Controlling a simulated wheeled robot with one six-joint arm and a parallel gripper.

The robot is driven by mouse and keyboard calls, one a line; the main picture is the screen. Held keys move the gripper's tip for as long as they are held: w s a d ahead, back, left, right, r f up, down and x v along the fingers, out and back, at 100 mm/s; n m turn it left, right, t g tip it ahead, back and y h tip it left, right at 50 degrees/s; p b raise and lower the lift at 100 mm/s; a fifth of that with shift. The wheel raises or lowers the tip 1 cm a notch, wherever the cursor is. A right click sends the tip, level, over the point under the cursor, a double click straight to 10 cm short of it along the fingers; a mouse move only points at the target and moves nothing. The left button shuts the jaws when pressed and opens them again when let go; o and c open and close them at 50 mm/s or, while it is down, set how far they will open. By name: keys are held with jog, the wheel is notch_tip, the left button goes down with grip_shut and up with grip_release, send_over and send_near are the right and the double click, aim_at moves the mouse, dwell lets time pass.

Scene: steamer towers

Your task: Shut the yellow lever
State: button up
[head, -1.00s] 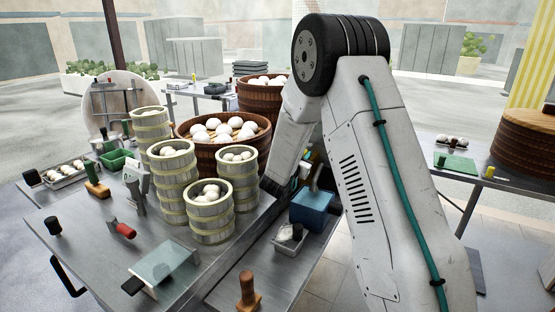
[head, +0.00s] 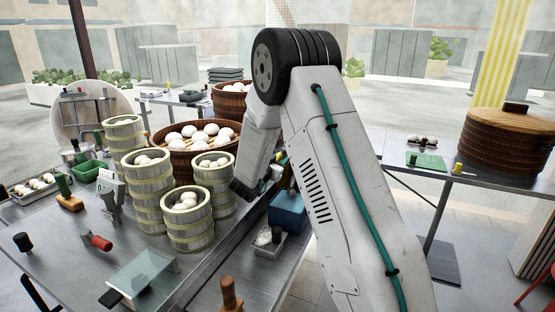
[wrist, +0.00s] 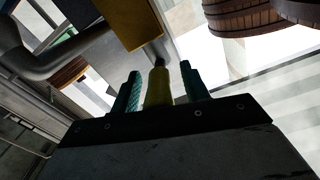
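In the wrist view, a yellow lever (wrist: 158,88) with a dark tip stands upright between the two teal fingers of my gripper (wrist: 161,92). The fingers are apart, one on each side of the lever. A narrow gap shows on the left side; on the right the finger is very close and I cannot tell whether it touches. In the head view, my arm hides the gripper and I cannot make out the lever there.
A yellow box (wrist: 131,24) and a grey pipe (wrist: 62,50) are close beyond the fingers. In the head view, bamboo steamers (head: 188,232) with buns crowd the left table, beside a blue box (head: 288,213). A brown steamer tower (head: 505,148) stands on the right table.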

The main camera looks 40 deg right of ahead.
jog(key=v, duration=0.7)
jog(key=shift+s+a, duration=0.15)
jog(key=shift+a, duration=0.2)
dwell(0.4)
